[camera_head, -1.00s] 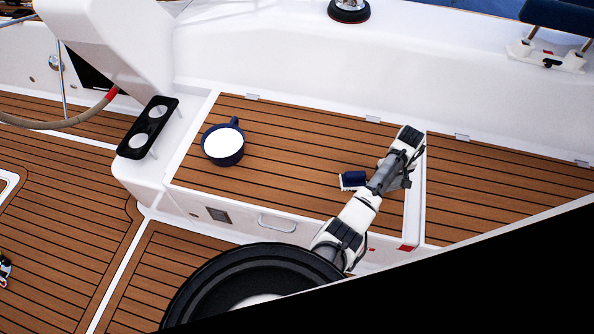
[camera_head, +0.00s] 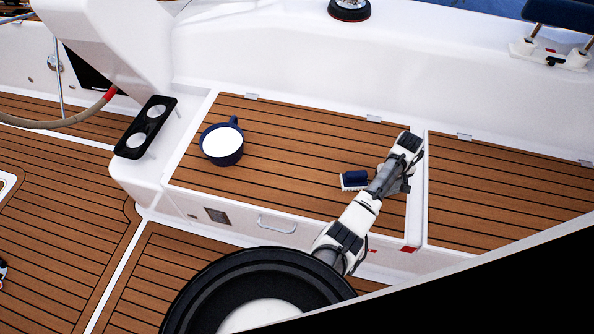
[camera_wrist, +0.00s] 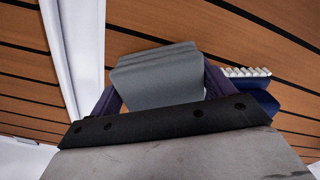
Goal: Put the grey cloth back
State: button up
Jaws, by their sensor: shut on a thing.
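The grey cloth (camera_wrist: 158,82) is a folded, layered pad. In the wrist view it sits between the two dark fingers of my gripper (camera_wrist: 160,76), which is shut on it. Teak planks show beyond the cloth; I cannot tell whether it touches them. In the head view my arm reaches over the right end of the teak seat (camera_head: 290,150), beside its white edge. The cloth cannot be made out there, hidden by the arm.
A blue brush with white bristles (camera_head: 353,180) lies just left of my arm, and right of the fingers in the wrist view (camera_wrist: 258,98). A blue pot (camera_head: 222,146) stands on the seat's left part. A black cup holder (camera_head: 146,127) is further left. The seat's middle is clear.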

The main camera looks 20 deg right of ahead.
jog(key=shift+f, duration=0.35)
jog(key=o, duration=0.9)
jog(key=shift+r, duration=0.1)
notch_tip(320, 180, up, 14)
dwell(0.5)
